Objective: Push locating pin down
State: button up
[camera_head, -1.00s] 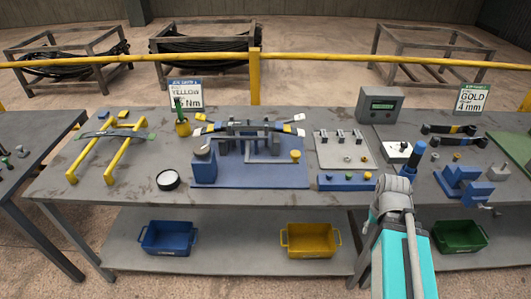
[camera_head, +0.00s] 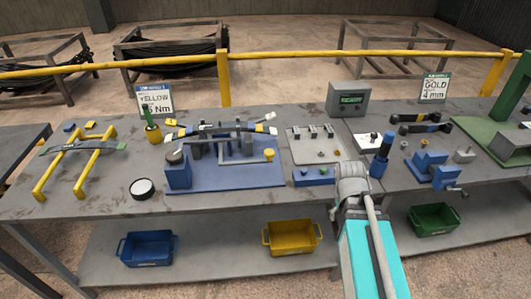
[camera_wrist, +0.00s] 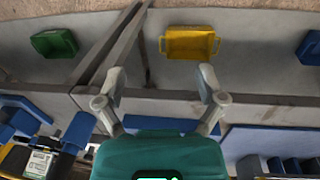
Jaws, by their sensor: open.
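The blue fixture plate (camera_head: 235,178) stands on the grey table with a dark leaf spring (camera_head: 215,128) lying across its supports. A yellow-knobbed pin (camera_head: 269,154) stands upright at the plate's right side. I cannot tell for sure whether this is the locating pin, or how deep it sits. My gripper (camera_wrist: 162,73) shows in the wrist view with its two fingers spread wide and nothing between them. It is over the table's front edge. In the head view my arm is low at the right of the plate, and the fingers are hidden.
A blue vise (camera_head: 433,167) and a blue cylinder (camera_head: 380,157) stand further right. A grey display box (camera_head: 348,99) is behind. Yellow (camera_head: 292,238), blue (camera_head: 147,250) and green (camera_head: 433,220) bins sit on the lower shelf.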

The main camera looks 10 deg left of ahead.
jog(key=w+a+r+n+t+h, duration=0.1)
jog(key=w+a+n+t+h, duration=0.15)
jog(key=w+a+n, duration=0.4)
jog(key=n+t+h, duration=0.3)
jog(key=n+t, duration=0.6)
jog(key=n, duration=1.2)
send_near(268, 152)
jog(key=v, duration=0.3)
jog(key=shift+d+r, duration=0.1)
jog(key=shift+r, duration=0.05)
jog(key=shift+b, duration=0.3)
jog(key=b+x, duration=0.1)
jog(key=x, duration=0.3)
jog(key=b+x, duration=0.2)
jog(key=x, duration=0.2)
jog(key=b+x, duration=0.1)
jog(key=x, duration=0.2)
jog(key=shift+w+d+f+b, duration=0.1)
jog(key=shift+w+f+b, duration=0.2)
jog(key=shift+f, duration=0.1)
jog(key=shift+b+x, duration=0.3)
jog(key=shift+x, duration=0.65)
jog(key=shift+r, duration=0.1)
